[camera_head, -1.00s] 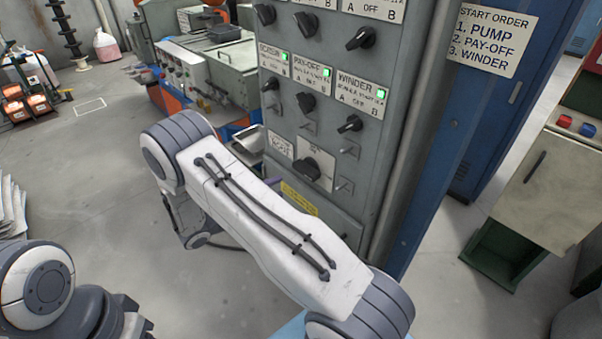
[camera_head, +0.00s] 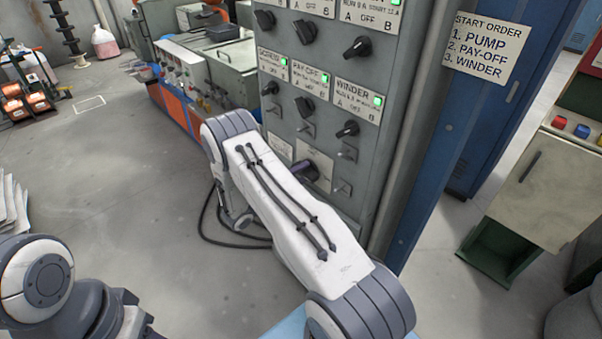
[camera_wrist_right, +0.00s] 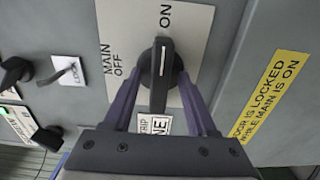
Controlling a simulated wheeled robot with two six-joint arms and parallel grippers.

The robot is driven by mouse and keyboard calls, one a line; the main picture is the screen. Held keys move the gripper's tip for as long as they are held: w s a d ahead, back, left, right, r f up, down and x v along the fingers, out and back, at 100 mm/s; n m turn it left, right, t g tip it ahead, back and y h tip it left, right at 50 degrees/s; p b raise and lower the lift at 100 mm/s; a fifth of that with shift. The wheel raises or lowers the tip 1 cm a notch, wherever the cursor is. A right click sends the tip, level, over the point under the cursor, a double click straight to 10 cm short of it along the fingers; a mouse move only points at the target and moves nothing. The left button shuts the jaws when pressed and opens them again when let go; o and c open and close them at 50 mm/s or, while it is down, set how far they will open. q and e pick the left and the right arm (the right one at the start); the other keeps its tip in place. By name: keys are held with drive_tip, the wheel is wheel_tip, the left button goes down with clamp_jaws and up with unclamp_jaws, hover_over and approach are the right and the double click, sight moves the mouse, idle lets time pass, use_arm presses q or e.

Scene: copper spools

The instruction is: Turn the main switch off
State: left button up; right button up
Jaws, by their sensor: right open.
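The main switch (camera_wrist_right: 161,75) is a black rotary knob on a light plate (camera_wrist_right: 195,25) in the right wrist view. Its white mark points up to the word ON; MAIN OFF is to its left. My right gripper (camera_wrist_right: 159,88) is open, with one purple-grey finger on each side of the knob handle. I cannot tell whether either finger touches it. In the head view the switch (camera_head: 306,171) is partly hidden by my right arm, which also hides most of the gripper. My left gripper is not in view.
The grey cabinet (camera_head: 383,95) carries several other knobs, small toggle levers and lit green lamps close above the main switch. A yellow label (camera_wrist_right: 276,97) says the door is locked while main is on. A blue cabinet (camera_head: 440,130) stands to the right.

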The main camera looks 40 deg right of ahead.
clamp_jaws()
drive_tip(key=shift+n, duration=0.3)
drive_tip(key=n+b, duration=0.2)
drive_tip(key=n, duration=0.1)
drive_tip(key=shift+f+n, duration=0.1)
drive_tip(key=shift+n, duration=0.2)
drive_tip(key=n+b, duration=0.1)
drive_tip(key=n, duration=0.3)
drive_tip(key=shift+n, duration=0.3)
drive_tip(key=n, duration=0.4)
drive_tip(key=shift+n, duration=0.3)
drive_tip(key=n, duration=0.4)
drive_tip(key=shift+n, duration=0.3)
